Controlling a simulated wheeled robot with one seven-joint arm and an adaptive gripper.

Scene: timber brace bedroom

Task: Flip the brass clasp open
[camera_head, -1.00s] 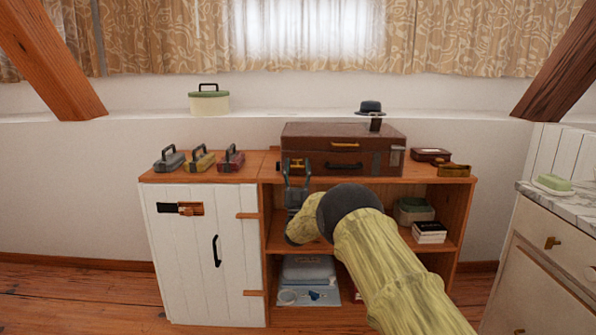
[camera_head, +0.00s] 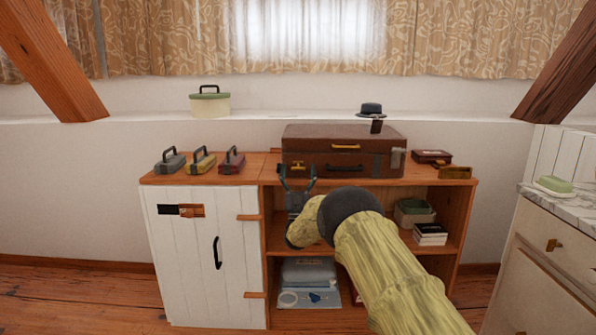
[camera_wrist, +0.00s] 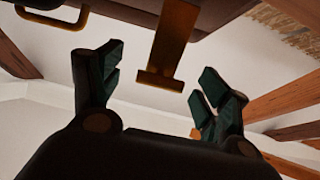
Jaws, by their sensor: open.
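The brown suitcase (camera_head: 340,138) lies flat on the cabinet top. A brass clasp (camera_head: 297,167) is at the left of its front face. In the wrist view the clasp (camera_wrist: 172,40) is a brass strap ending in a wider plate, seen from below; whether it is fastened I cannot tell. My gripper (camera_head: 297,181) is open and empty, just in front of and slightly below the clasp. In the wrist view my gripper (camera_wrist: 162,68) has its fingers apart, one on each side of the clasp plate, with gaps visible. A brass handle (camera_wrist: 42,14) shows at upper left.
Three small handled boxes (camera_head: 201,160) stand left on the cabinet top (camera_head: 222,177). A red box (camera_head: 431,156) and a brass-coloured item (camera_head: 455,172) lie right. A hat (camera_head: 371,109) rests on the ledge behind. Open shelves lie below my gripper.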

